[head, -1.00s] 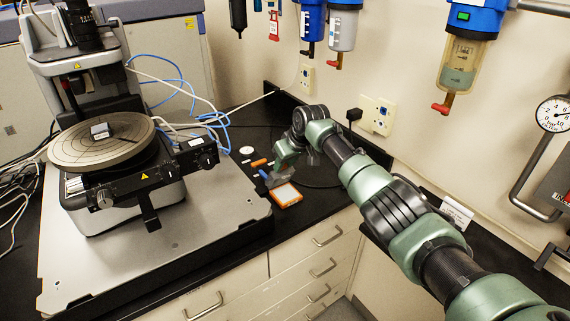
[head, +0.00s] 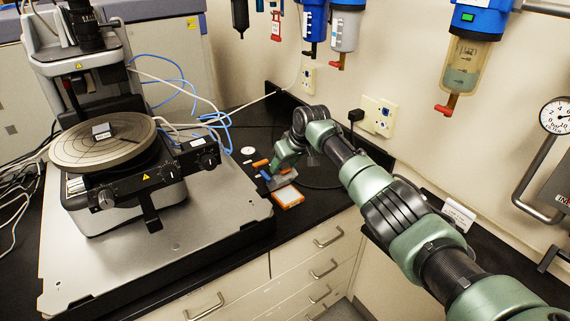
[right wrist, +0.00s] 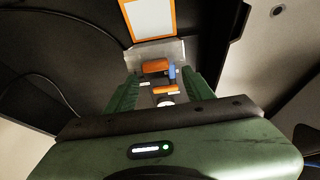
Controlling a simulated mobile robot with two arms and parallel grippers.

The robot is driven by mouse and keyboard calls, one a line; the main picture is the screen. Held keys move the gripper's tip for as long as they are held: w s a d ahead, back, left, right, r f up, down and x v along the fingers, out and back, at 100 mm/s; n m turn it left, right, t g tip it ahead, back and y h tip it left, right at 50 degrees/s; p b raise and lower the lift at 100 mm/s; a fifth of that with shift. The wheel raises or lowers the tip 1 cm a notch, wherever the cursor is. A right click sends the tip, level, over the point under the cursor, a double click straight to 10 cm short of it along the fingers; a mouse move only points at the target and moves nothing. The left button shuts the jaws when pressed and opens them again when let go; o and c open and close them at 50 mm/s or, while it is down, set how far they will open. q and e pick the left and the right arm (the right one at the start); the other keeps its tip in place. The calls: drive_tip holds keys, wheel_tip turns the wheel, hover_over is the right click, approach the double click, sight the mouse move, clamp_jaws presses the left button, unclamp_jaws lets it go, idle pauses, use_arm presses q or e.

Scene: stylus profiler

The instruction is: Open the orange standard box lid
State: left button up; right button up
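The orange standard box (head: 289,204) lies on the black bench, a flat orange frame around a white face. It also shows at the top of the right wrist view (right wrist: 127,21). A grey flat piece (right wrist: 135,55) sits at the box's edge on the gripper's side; I cannot tell whether it is the lid. Contact with the grey piece cannot be made out. My left gripper is out of view.
Small orange pieces (head: 260,163), a blue piece (head: 265,174) and a white disc (head: 248,150) lie near the gripper. The profiler's grey base plate (head: 190,225) stands left of the box. Wall sockets (head: 379,116) and filters are behind; the bench's front edge is close.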

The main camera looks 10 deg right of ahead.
drive_tip(key=shift+d, duration=0.1)
drive_tip(key=shift+s+d+r, duration=0.1)
drive_tip(key=shift+s+r, duration=0.15)
drive_tip(key=shift+r, duration=0.15)
drive_tip(key=b+v, duration=0.1)
drive_tip(key=v, duration=0.5)
drive_tip(key=shift+s+r+b, duration=0.2)
drive_tip(key=shift+r+b, duration=0.1)
drive_tip(key=shift+r, duration=0.05)
